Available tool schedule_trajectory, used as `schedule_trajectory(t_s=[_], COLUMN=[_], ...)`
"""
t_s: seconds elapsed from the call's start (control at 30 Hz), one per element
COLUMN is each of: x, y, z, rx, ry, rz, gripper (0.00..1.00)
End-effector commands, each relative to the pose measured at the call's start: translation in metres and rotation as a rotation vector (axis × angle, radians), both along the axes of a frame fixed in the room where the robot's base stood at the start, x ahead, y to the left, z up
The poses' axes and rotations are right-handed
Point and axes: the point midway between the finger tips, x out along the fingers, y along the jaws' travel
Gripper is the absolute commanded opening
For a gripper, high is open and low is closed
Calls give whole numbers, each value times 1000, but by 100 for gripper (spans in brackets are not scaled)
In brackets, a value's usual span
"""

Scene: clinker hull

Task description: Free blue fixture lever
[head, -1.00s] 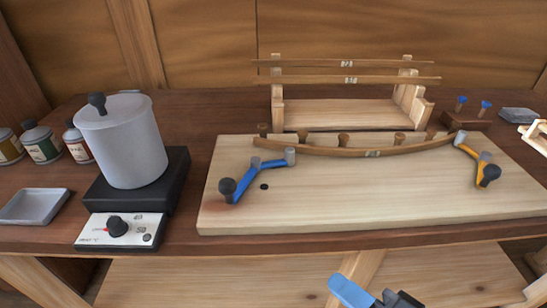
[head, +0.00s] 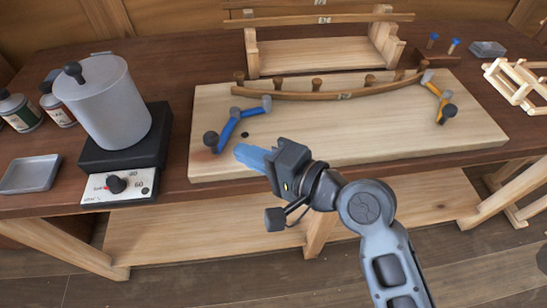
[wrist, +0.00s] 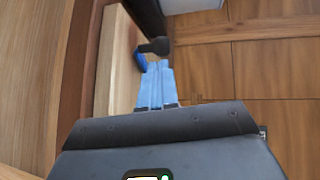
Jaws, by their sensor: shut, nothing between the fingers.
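The blue fixture lever (head: 228,130) lies on the left part of the pale wooden board (head: 300,160). It has a dark round knob at its near-left end and a grey cap at its far end, by the left end of a curved wooden strip (head: 345,95). My gripper (head: 238,152) has light blue fingers, shut and empty, just right of the knob and apart from it as far as I can tell. In the wrist view my gripper (wrist: 157,66) points towards the dark knob (wrist: 156,45) and a bit of the blue lever (wrist: 139,58); the rest is hidden.
A yellow lever (head: 440,100) is at the board's right end. Several wooden pegs stand along the strip. A grey pot (head: 105,105) on a hotplate (head: 118,185) stands to the left. A wooden rack (head: 315,55) stands behind the board.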

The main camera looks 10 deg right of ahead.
Motion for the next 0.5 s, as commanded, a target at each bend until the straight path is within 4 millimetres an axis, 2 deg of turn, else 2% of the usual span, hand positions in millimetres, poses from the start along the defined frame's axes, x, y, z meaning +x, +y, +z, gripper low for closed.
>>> schedule_trajectory(t_s=[0.2,0.5], x=[22,30], y=[23,33], z=[-5,-9], rx=[-1,-1], ry=[-1,-1], rz=[1,1], gripper=[0,0])
